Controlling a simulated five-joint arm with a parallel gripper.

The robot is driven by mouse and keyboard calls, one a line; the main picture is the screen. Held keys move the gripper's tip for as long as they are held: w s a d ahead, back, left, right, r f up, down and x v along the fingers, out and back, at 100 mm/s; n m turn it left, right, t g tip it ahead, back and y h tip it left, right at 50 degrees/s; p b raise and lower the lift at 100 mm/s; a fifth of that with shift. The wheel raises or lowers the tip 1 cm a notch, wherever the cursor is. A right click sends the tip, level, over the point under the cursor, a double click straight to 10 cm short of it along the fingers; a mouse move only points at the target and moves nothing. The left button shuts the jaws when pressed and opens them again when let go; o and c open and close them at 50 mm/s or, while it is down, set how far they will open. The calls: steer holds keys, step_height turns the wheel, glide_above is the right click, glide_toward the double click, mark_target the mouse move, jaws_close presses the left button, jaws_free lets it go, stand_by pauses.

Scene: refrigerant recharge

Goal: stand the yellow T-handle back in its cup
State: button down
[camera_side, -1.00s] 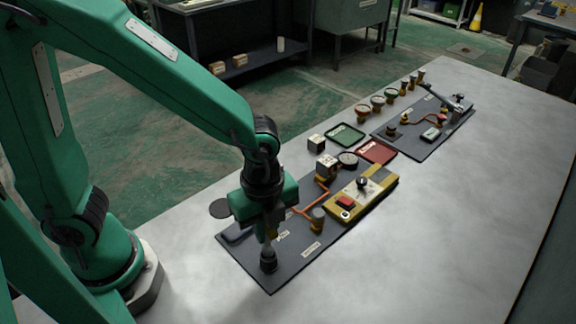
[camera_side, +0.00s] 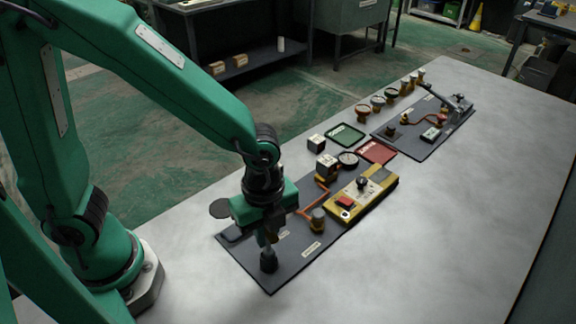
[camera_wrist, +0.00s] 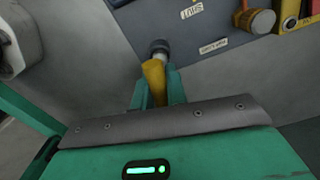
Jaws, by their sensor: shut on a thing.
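My gripper (camera_side: 267,238) is low over the near end of the front dark panel. In the wrist view its fingers (camera_wrist: 157,95) are shut on the yellow T-handle (camera_wrist: 154,76). The handle's far end is at a round dark fitting (camera_wrist: 160,47) with a pale stem. In the side view this fitting (camera_side: 268,262) stands on the panel right under the fingers. I cannot tell whether the handle is seated on it. Several small cups (camera_side: 378,104) stand in a row along the table's back edge. Which one is the handle's is not clear.
The front panel (camera_side: 290,272) carries a copper pipe, a brass fitting (camera_side: 317,220) and a yellow box (camera_side: 362,195). Green (camera_side: 347,135) and red (camera_side: 377,152) trays lie behind, with a second panel (camera_side: 424,135) farther off. The table's right side is clear.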

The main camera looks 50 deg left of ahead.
steer(key=shift+f, duration=1.2)
stand_by(0.3)
steer(key=c, duration=1)
jaws_free()
steer(key=shift+r, duration=3.5)
steer(key=s+a+r+n+t, duration=0.1)
steer(key=a+r+n+t, duration=0.1)
steer(key=a+r+n, duration=0.2)
steer(key=s+a+r+n+t, duration=0.1)
steer(key=a+r+n, duration=0.2)
steer(key=a+n, duration=0.4)
steer(key=s+a+r+n+t, duration=0.1)
steer(key=a+r+n, duration=0.3)
steer(key=n, duration=0.5)
steer(key=shift+a+r+t, duration=0.15)
steer(key=shift+a+t, duration=0.25)
steer(key=shift+a, duration=0.1)
steer(key=shift+a+r+t, duration=0.15)
steer(key=shift+a+t, duration=0.25)
steer(key=shift+a, duration=0.1)
